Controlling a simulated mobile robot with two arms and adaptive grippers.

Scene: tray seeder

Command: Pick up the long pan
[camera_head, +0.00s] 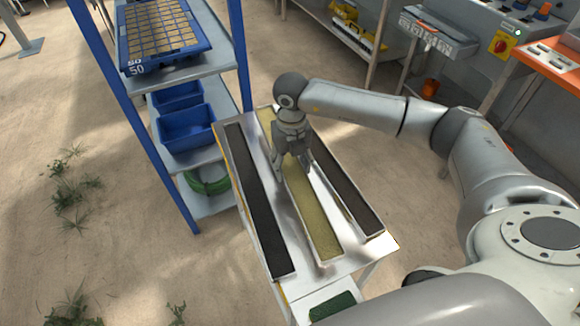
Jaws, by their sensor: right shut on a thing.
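Three long, narrow metal pans lie side by side on a light metal table (352,262). The middle long pan (330,259) holds a yellow-tan fill. The left pan (284,277) and the right pan (376,237) hold dark fill. My right gripper (293,173) points down over the middle pan, shut on it a little behind its mid-length. The gripper hides part of the pan and its fill. I cannot tell whether the pan is clear of the tabletop. My left gripper is out of view.
A blue-posted shelf stands close on the left with a seed tray (128,68), blue bins (188,145) and a green coil (208,184). A dark green block (332,306) lies at the table's near end. Machinery and an orange-topped bench (552,58) stand at right.

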